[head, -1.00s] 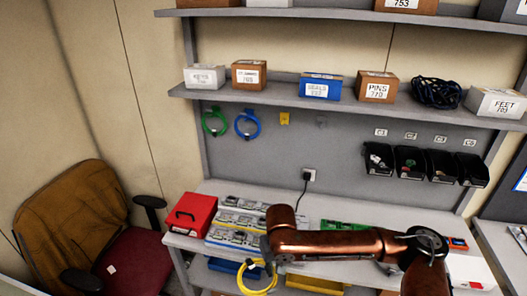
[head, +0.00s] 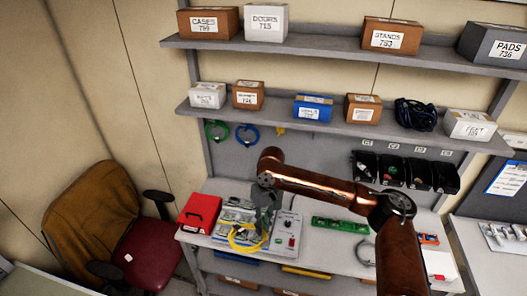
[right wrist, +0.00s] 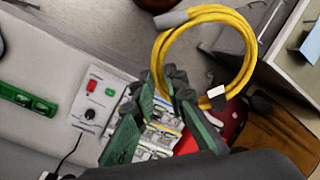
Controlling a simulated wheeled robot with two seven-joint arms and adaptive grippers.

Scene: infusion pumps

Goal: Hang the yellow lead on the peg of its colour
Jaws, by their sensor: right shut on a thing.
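The yellow lead (head: 234,241) is a loose coil held by my right gripper (head: 262,218), in front of the bench in the head view. In the right wrist view the gripper (right wrist: 168,80) is shut on the side of the yellow coil (right wrist: 248,52), which has a grey end and a white tag. The yellow peg marker (head: 280,131) is on the grey back panel under the shelf, above and behind the gripper. The peg itself is too small to make out. My left gripper is not in view.
A green lead (head: 210,136) and a blue lead (head: 241,141) hang left of the yellow marker. A lower shelf (head: 330,124) with boxes overhangs the panel. The bench carries a red box (head: 199,213), a grey device (head: 287,232) and green boards. Black bins (head: 420,174) are at right.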

